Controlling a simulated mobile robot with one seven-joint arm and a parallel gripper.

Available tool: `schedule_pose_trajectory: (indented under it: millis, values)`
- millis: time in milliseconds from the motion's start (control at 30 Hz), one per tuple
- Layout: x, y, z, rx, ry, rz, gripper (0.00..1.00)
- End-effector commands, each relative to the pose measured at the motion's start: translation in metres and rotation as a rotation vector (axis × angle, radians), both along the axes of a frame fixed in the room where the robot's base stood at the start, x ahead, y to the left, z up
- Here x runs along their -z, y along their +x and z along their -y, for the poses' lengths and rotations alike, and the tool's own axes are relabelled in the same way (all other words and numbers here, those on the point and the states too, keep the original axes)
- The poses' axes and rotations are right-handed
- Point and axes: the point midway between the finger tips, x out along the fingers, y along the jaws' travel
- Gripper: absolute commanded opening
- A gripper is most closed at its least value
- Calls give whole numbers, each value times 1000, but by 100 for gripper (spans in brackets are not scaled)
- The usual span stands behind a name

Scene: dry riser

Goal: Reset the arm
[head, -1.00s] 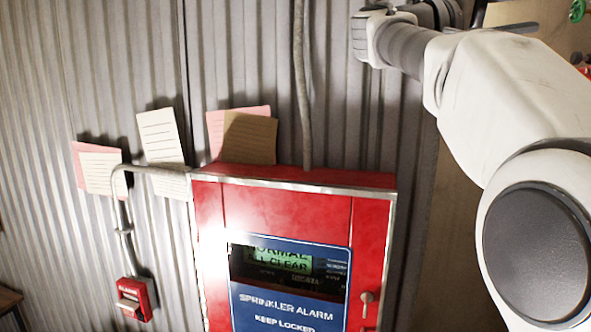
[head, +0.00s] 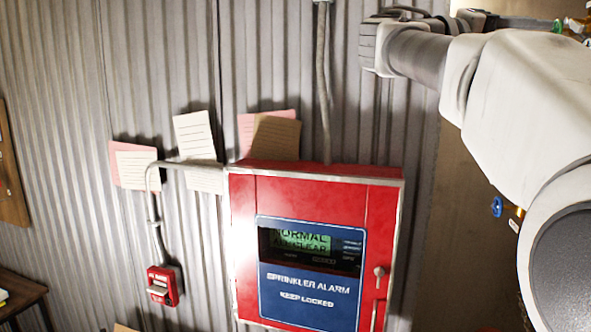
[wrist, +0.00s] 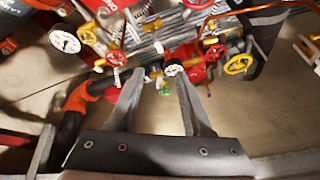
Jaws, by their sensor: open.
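My arm reaches in from the right of the head view toward the upper middle. My gripper (wrist: 157,100) shows in the wrist view with its two fingers apart and nothing between them. Beyond the fingertips are red pipes and valves, which look apart from the fingers. In the head view the fingers of my gripper cannot be made out.
A red sprinkler alarm cabinet (head: 330,190) hangs on the corrugated wall, its screen reading normal. A small red alarm box (head: 162,287) and paper notes (head: 195,136) are at left. The wrist view shows yellow handwheels (wrist: 238,64), a gauge (wrist: 65,40) and red pipework (wrist: 190,58).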

Motion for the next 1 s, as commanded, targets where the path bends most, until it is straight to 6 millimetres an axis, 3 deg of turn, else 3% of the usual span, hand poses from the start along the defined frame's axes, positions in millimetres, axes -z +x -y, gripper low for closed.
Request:
schedule_pose_trajectory:
  millis: [167, 367, 500, 700, 833, 1000]
  values:
    - [71, -13, -1, -141, 221, -111, 50]
    - [175, -43, -28, -313, 528, -208, 50]
    - [250, -74, -61, -423, 759, -237, 50]
    - [345, -125, -122, -547, 1089, -214, 50]
    - [391, -154, -158, -595, 1273, -167, 50]
    - [425, -175, -187, -621, 1419, -108, 50]
